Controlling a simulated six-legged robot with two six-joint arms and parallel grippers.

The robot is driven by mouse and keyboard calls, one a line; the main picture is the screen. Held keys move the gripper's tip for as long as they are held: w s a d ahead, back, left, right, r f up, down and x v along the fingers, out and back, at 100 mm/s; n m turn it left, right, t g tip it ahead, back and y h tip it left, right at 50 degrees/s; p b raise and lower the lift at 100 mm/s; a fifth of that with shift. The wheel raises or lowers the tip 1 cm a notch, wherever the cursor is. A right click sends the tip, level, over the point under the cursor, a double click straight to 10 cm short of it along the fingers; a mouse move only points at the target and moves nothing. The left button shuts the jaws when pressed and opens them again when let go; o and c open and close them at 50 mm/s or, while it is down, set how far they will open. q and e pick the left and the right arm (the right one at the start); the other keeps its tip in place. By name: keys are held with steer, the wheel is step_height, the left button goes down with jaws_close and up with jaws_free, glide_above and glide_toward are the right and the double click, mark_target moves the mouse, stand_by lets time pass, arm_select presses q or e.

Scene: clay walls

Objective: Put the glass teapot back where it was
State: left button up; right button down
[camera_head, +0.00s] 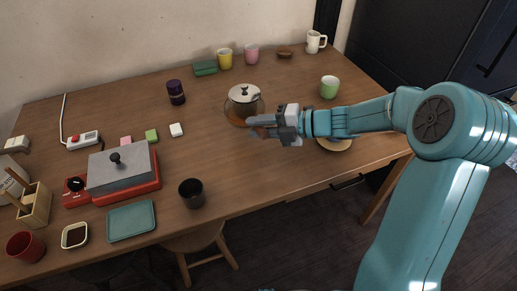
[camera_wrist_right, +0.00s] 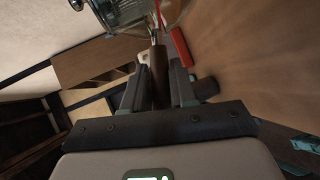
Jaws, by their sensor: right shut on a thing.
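The glass teapot (camera_head: 238,108), with a pale lid, a dark knob and amber contents, is at the middle back of the table. My right gripper (camera_head: 262,127) reaches in from the right and is shut on its brown handle. In the right wrist view the handle (camera_wrist_right: 158,72) lies between the two fingers, with the clear glass body of the teapot (camera_wrist_right: 128,12) beyond them. The teapot looks about upright; I cannot tell whether its base touches the table. My left gripper is not in view.
A pale plate (camera_head: 335,144) lies partly under my right arm. A green cup (camera_head: 329,87) stands to the right, a purple jar (camera_head: 176,92) to the left, and yellow (camera_head: 224,59) and pink (camera_head: 251,54) cups behind. A dark cup (camera_head: 191,193) stands in front. The table between is clear.

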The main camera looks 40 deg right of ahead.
step_height(320, 180, down, 7)
steer(key=shift+f+b, duration=0.1)
steer(key=shift+b, duration=0.55)
steer(key=c, duration=0.9)
jaws_free()
steer(key=shift+r, duration=0.25)
steer(key=p+v, duration=0.1)
steer(key=v, duration=1.1)
